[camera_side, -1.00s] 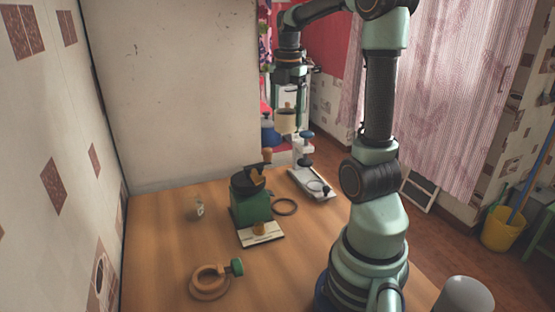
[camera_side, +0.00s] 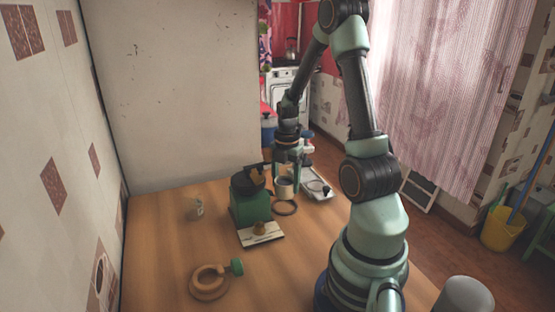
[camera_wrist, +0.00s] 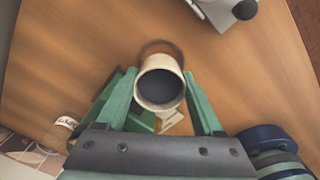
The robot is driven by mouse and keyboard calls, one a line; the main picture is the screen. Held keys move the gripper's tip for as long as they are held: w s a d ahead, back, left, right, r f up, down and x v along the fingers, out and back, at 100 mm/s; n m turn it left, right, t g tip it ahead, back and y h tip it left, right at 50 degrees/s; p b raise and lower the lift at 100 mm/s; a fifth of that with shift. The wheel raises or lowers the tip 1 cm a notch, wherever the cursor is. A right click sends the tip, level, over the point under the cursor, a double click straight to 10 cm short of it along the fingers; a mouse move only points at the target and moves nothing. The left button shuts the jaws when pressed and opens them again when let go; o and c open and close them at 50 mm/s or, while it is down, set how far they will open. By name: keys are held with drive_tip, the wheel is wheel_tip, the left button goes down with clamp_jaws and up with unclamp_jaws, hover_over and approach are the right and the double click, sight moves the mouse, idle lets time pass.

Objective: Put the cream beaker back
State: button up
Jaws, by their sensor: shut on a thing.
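The cream beaker (camera_side: 284,191) is upright between the fingers of my gripper (camera_side: 286,172), which is shut on it. In the wrist view the beaker (camera_wrist: 143,88) shows its pale rim and dark inside, with a green finger of my gripper (camera_wrist: 160,93) on either side. A dark brown ring (camera_side: 285,209) lies on the table just below the beaker; in the wrist view the beaker partly covers the ring (camera_wrist: 161,45). A small gap seems to lie between beaker and ring, but I cannot tell its height.
A green grinder (camera_side: 249,208) stands close left of the beaker, with a pale plate (camera_side: 248,238) in front of it. A white stand (camera_side: 320,186) is close on the right. A small jar (camera_side: 197,209) and a wooden ring with green knob (camera_side: 208,291) are further left.

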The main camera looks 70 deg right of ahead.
sight(286, 193)
drive_tip(key=shift+f, duration=2.05)
drive_tip(key=shift+f, duration=0.2)
drive_tip(key=o, duration=1.5)
drive_tip(key=shift+o, duration=0.2)
drive_tip(key=shift+r, duration=0.1)
wheel_tip(286, 193, up, 11)
drive_tip(key=shift+s, duration=0.35)
drive_tip(key=shift+r, duration=0.45)
drive_tip(key=c, duration=0.9)
